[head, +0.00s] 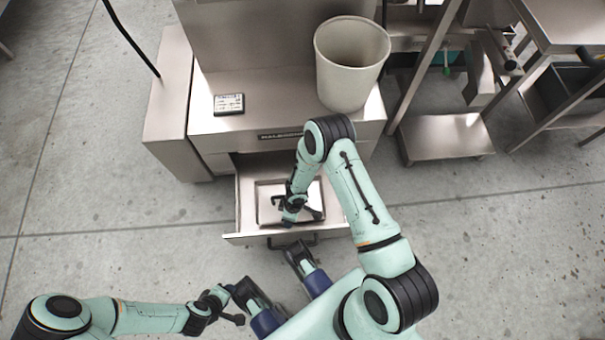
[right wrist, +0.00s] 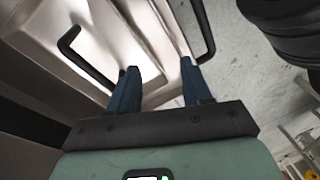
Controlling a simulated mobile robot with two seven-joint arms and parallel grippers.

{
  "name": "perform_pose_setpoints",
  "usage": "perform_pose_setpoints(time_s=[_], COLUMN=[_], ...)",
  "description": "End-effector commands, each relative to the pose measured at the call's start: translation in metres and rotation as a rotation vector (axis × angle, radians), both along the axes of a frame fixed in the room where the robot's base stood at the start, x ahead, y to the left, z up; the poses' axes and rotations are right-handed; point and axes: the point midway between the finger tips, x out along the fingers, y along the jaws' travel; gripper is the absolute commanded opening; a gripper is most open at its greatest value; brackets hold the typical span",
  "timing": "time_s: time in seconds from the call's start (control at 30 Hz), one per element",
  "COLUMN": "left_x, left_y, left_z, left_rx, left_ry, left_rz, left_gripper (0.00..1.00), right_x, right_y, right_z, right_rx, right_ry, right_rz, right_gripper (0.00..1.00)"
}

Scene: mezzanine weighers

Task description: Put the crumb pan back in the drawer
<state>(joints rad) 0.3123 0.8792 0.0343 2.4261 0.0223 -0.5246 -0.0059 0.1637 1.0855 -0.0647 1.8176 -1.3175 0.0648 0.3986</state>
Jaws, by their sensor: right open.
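The crumb pan (head: 262,205) is a shallow, shiny metal tray. It lies inside the pulled-out drawer (head: 243,190) in the head view. My right gripper (head: 301,211) is open over the pan and hides part of it. In the right wrist view its two blue fingers (right wrist: 157,76) are apart with nothing between them. Dark bent bars (right wrist: 83,62) show beside both fingers there; I cannot tell which part they belong to. The drawer's dark handle (head: 312,240) is on its front. My left gripper (head: 238,304) is low in front of the drawer, its fingers apart and empty.
A large pale bin (head: 345,85) and a small dark display (head: 229,104) stand on the metal cabinet (head: 260,92) above the drawer. A metal stand with a low shelf (head: 445,137) is to the right. The concrete floor (head: 120,190) at the left is clear.

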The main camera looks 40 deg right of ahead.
Motion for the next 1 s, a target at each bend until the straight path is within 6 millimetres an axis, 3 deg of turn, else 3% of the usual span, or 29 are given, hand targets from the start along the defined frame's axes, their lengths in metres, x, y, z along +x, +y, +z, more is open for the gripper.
perform_pose_setpoints(time_s=[0.1,0.2,0.33,0.5,0.7,1.0], left_x=[0.000,0.000,0.000,0.000,0.000,0.000], left_y=[0.000,0.000,0.000,0.000,0.000,0.000], left_z=[0.000,0.000,0.000,0.000,0.000,0.004], left_rx=[0.000,0.000,0.000,0.001,0.001,0.000], left_ry=[-0.001,-0.001,-0.001,-0.002,-0.002,0.000], left_rz=[0.000,0.000,0.000,0.001,0.001,0.000], left_gripper=[0.43,0.43,0.43,0.43,0.43,0.43], right_x=[-0.034,-0.053,-0.070,-0.092,-0.104,-0.105], right_y=[0.027,0.040,0.040,0.024,0.013,0.013], right_z=[0.022,0.040,0.060,0.075,0.080,0.083], right_rx=[0.140,0.213,0.228,0.164,0.113,0.112], right_ry=[0.070,0.095,0.100,0.088,0.080,0.083], right_rz=[-0.242,-0.463,-0.732,-0.965,-1.056,-1.057], right_gripper=[0.49,0.49,0.49,0.49,0.49,0.49])
